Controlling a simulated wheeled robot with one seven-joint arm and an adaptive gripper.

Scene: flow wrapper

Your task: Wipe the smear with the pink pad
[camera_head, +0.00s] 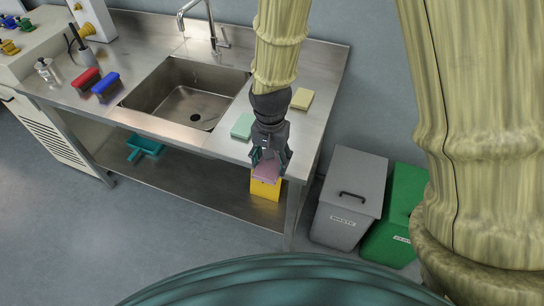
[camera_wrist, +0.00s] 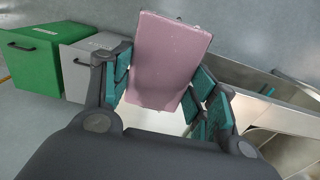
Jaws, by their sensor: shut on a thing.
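The pink pad (camera_head: 267,170) is held in my gripper (camera_head: 268,158), at the front edge of the steel bench near its right end. The wrist view shows the pink pad (camera_wrist: 168,60) large and tilted between the teal-lined fingers of my gripper (camera_wrist: 160,88). The fingers are shut on it, one on each side. I cannot make out the smear in either view.
A mint pad (camera_head: 242,126) and a pale yellow pad (camera_head: 302,98) lie on the steel bench (camera_head: 325,70). The sink (camera_head: 185,95) is left. A yellow object (camera_head: 265,188) is below my gripper. Grey (camera_head: 350,190) and green (camera_head: 398,215) bins stand right.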

